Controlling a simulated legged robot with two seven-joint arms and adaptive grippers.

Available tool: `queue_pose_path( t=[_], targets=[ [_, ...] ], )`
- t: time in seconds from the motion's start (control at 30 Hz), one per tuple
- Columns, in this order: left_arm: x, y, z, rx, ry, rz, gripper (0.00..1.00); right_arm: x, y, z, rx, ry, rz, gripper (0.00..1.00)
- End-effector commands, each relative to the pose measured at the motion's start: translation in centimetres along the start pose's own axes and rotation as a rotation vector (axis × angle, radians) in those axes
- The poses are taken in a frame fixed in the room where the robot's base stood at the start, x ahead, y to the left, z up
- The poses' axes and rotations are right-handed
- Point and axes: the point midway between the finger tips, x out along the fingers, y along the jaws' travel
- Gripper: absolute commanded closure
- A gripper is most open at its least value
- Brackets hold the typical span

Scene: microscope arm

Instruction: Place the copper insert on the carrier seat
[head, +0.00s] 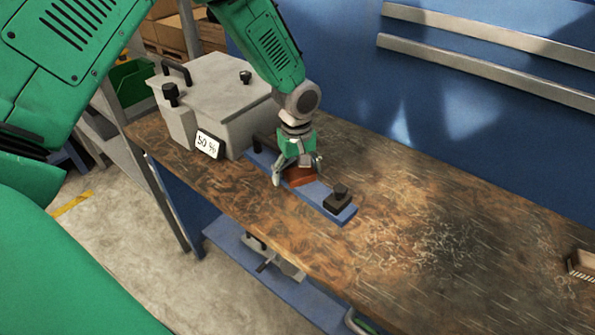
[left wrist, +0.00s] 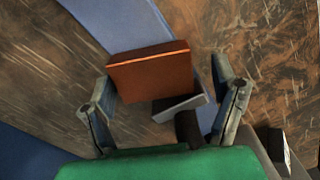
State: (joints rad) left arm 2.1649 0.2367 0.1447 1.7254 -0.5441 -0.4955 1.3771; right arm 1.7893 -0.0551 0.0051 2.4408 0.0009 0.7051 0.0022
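The copper insert (head: 300,176) is an orange-brown block at the blue carrier bar (head: 321,200) on the bench. In the left wrist view the insert (left wrist: 152,74) lies between my left gripper's fingers, over or on the blue bar (left wrist: 110,22). My left gripper (head: 297,172) is low over the bar. In the wrist view its fingers are spread, with a clear gap between the insert and the right-hand finger. A small grey angled piece (left wrist: 178,106) lies just below the insert; I cannot tell whether it is the seat. My right gripper is out of view.
The wooden bench (head: 430,225) is mostly clear to the right, with a small brown box (head: 581,265) at the edge.

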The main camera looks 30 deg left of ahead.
Motion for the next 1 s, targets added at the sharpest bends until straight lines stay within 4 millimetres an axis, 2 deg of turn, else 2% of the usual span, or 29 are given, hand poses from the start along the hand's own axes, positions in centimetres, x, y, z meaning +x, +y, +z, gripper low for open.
queue_pose_path(
  t=[0.17,0.27,0.6,0.73,1.0],
  targets=[
    [-0.5,0.2,0.2,0.002,0.003,0.0,0.2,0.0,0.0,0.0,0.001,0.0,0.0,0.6],
    [-1.6,0.2,0.1,0.001,0.004,0.002,0.2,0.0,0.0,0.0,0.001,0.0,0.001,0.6],
    [-8.5,0.0,-0.2,0.0,0.002,0.004,0.2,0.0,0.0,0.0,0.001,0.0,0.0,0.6],
    [-10.6,0.1,-0.1,0.001,0.002,0.003,0.2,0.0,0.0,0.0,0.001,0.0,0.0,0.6],
    [-12.1,0.1,0.1,0.002,0.0,-0.001,0.2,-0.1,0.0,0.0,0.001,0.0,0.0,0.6]
  ],
)
